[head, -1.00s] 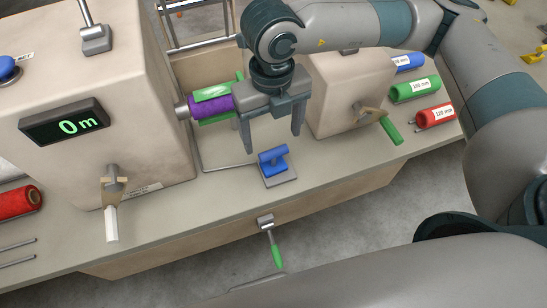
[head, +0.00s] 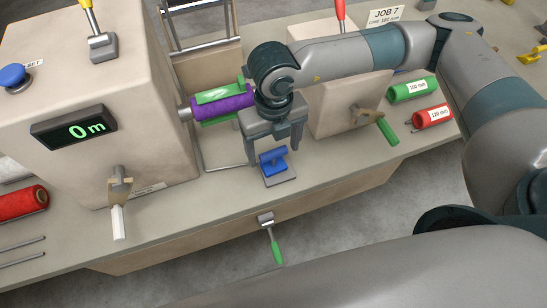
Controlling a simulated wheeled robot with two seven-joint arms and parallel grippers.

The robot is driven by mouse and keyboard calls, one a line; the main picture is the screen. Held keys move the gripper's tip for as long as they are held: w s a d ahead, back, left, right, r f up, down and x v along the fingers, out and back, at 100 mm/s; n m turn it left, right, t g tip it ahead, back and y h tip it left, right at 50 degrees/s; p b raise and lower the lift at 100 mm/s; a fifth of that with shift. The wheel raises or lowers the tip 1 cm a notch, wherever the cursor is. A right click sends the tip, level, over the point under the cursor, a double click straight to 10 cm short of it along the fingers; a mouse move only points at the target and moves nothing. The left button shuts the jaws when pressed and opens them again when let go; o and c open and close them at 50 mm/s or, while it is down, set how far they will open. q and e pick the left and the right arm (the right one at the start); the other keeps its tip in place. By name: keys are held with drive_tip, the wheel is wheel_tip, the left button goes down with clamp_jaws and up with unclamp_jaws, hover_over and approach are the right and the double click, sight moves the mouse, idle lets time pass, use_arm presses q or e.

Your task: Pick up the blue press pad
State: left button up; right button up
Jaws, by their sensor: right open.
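The blue press pad (head: 273,158) sits on a small grey base plate (head: 280,178) on the bench top, near its front edge. My right gripper (head: 274,160) comes down from above with its two fingers spread. The fingertips are at about the height of the pad in the picture, one on each side of it. I cannot tell whether they touch it. My left gripper is out of view.
A purple roll with green bars (head: 222,102) lies on a spindle behind and left of my right gripper. A box with a green-handled crank (head: 387,130) stands to the right. A green-handled lever (head: 275,250) hangs from the bench front.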

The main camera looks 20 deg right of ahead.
sight(274, 160)
drive_tip(key=shift+f, duration=1.05)
drive_tip(key=c, duration=1.2)
